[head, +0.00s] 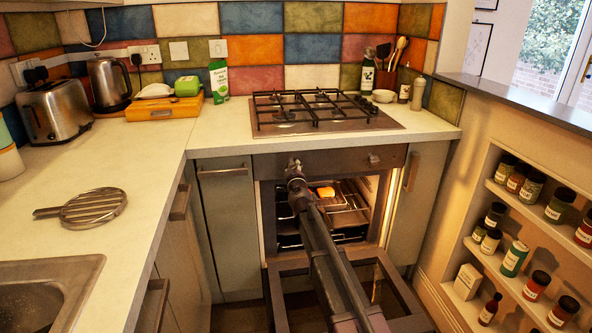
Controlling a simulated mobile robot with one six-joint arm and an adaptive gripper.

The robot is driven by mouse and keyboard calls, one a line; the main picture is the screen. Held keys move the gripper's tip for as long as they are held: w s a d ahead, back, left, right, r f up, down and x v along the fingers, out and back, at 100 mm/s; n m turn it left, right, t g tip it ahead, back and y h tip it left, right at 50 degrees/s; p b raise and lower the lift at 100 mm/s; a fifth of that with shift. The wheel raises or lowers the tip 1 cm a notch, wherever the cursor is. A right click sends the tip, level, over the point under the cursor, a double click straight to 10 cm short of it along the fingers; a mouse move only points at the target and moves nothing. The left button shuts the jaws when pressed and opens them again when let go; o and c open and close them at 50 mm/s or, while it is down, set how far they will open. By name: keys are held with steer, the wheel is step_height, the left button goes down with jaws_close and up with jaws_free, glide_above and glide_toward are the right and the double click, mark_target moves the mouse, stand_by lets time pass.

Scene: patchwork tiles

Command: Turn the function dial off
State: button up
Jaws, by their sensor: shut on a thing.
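The oven's control panel (335,161) sits under the hob, and one knob (374,160) shows at its right. My gripper (294,165) is at the panel's left part, shut on a dial there, which I take as the function dial. The gripper covers that dial, so its pointer position cannot be read. My arm reaches up to it from the bottom of the picture. The oven (350,205) is lit inside, and its door (395,285) is folded down open. A small yellow-orange thing (326,191) is on the oven rack.
A gas hob (325,112) is above the panel. A toaster (55,110), a kettle (108,84) and a round slatted trivet (92,208) are on the left counter (140,180). Shelves of jars (530,225) stand at the right. The open door takes up the floor room before the oven.

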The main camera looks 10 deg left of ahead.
steer(key=n, duration=0.5)
steer(key=shift+s+d+n, duration=0.1)
steer(key=shift+d+n, duration=0.05)
steer(key=shift+n, duration=0.25)
steer(key=n+y, duration=0.1)
steer(key=n, duration=0.5)
steer(key=shift+f+b, duration=0.1)
steer(key=shift+b, duration=0.2)
steer(key=o, duration=1)
steer(key=shift+o, duration=0.7)
